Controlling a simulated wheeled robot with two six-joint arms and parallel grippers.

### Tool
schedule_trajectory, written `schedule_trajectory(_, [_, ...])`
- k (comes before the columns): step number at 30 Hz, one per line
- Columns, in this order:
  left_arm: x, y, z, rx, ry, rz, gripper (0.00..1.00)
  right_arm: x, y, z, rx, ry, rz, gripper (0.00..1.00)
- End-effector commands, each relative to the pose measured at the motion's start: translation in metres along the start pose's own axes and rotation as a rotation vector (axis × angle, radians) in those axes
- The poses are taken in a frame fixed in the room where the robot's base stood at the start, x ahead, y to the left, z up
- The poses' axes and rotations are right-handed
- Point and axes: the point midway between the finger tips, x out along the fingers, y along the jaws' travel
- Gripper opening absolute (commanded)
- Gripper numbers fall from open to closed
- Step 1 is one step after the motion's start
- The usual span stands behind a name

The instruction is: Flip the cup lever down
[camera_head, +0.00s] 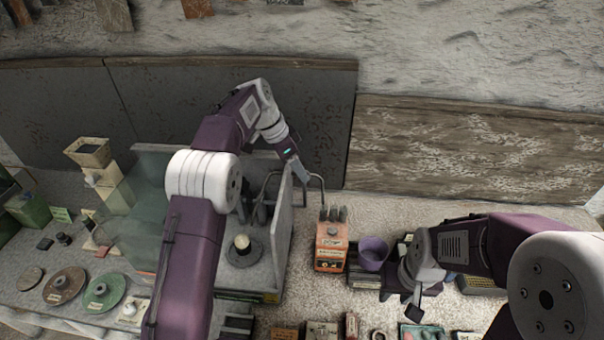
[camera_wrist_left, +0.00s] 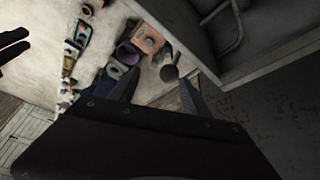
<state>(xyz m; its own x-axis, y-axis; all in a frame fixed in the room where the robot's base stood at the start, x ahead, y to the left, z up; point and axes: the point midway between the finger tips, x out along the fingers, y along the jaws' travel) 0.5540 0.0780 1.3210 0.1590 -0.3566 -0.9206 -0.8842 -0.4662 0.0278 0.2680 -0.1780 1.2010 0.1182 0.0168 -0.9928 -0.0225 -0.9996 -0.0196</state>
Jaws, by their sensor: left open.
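My left gripper (camera_head: 302,176) is at the top of the grey booth's right wall, with a thin bent rod (camera_head: 322,188) close beside it. In the left wrist view its two fingers (camera_wrist_left: 160,93) are spread apart. A small round grey piece on a stem (camera_wrist_left: 169,73) shows between and beyond the fingers. I cannot tell whether this is the cup lever, or whether a finger touches it. An orange box (camera_head: 330,247) with several grey upright pieces on top stands below the gripper; it also shows in the left wrist view (camera_wrist_left: 147,40). My right gripper (camera_head: 412,300) is low at the right; its jaws are unclear.
A purple cup (camera_head: 373,252) stands right of the orange box. The grey booth (camera_head: 279,240) holds a pale round piece on a disc (camera_head: 242,244). Brown (camera_head: 65,286) and green (camera_head: 104,292) discs lie at left. Small items crowd the front edge.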

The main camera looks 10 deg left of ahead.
Motion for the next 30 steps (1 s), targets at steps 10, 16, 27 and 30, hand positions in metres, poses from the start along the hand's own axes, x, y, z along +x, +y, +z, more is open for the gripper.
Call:
schedule_trajectory(10, [0.038, 0.000, 0.000, -0.001, -0.001, 0.000, 0.55, -0.010, 0.000, -0.002, 0.000, 0.001, 0.000, 0.34])
schedule_trajectory(16, [0.038, 0.000, 0.000, -0.001, 0.000, -0.001, 0.53, -0.010, 0.000, -0.002, 0.000, 0.001, 0.000, 0.34])
schedule_trajectory(27, [0.040, 0.000, 0.001, -0.001, -0.002, 0.001, 0.00, -0.009, 0.000, -0.002, 0.000, 0.001, 0.000, 0.34])
schedule_trajectory(30, [0.040, 0.000, 0.001, -0.001, -0.003, 0.002, 0.00, -0.009, 0.000, -0.002, 0.000, 0.001, 0.000, 0.34])
